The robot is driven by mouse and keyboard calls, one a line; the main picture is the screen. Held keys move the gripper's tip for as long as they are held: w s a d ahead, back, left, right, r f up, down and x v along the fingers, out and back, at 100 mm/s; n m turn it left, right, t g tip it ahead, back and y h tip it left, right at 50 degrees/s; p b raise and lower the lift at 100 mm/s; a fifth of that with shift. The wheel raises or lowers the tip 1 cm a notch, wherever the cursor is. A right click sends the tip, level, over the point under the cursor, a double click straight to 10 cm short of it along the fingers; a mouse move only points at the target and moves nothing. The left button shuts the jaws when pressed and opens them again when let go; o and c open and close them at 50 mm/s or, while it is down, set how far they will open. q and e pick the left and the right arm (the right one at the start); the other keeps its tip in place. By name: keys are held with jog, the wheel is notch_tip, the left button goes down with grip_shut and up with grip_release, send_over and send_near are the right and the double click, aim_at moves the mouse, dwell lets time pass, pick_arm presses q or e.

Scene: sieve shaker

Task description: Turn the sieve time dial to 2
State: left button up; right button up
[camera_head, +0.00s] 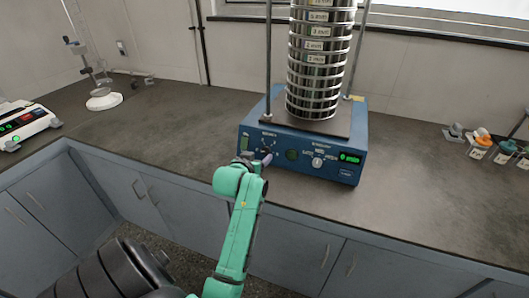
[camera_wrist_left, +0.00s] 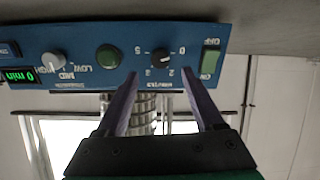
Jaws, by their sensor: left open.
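The blue sieve shaker (camera_head: 250,124) stands on the counter with a tall stack of metal sieves (camera_head: 318,60) on it. The black time dial (camera_wrist_left: 160,58) is on its front panel, with printed numbers around it, and shows upside down in the left wrist view. Its pale pointer mark seems to face the 0 side. My left gripper (camera_wrist_left: 159,72) is open, with its two dark fingers pointing at the panel on either side of the dial; I cannot tell whether they touch it. In the head view my left gripper (camera_head: 262,158) partly covers the dial area. My right gripper is not in view.
The panel also has a round green button (camera_wrist_left: 109,57), a grey intensity knob (camera_wrist_left: 53,63), a green switch (camera_wrist_left: 210,62) and a display (camera_wrist_left: 18,75) reading 0 min. A balance (camera_head: 25,124) stands at left, small bottles (camera_head: 505,150) at right. The counter between is clear.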

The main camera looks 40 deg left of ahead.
aim_at(265, 151)
pick_arm(q)
jog(key=x, duration=0.5)
jog(key=shift+w+a+f, duration=0.1)
jog(key=shift+w+a, duration=0.1)
jog(key=shift+w+a+f, duration=0.1)
jog(key=shift+w+f, duration=0.05)
jog(key=shift+w, duration=0.2)
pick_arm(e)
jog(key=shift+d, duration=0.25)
pick_arm(q)
grip_shut()
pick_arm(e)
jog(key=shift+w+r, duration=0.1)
pick_arm(q)
jog(key=shift+m, duration=0.3)
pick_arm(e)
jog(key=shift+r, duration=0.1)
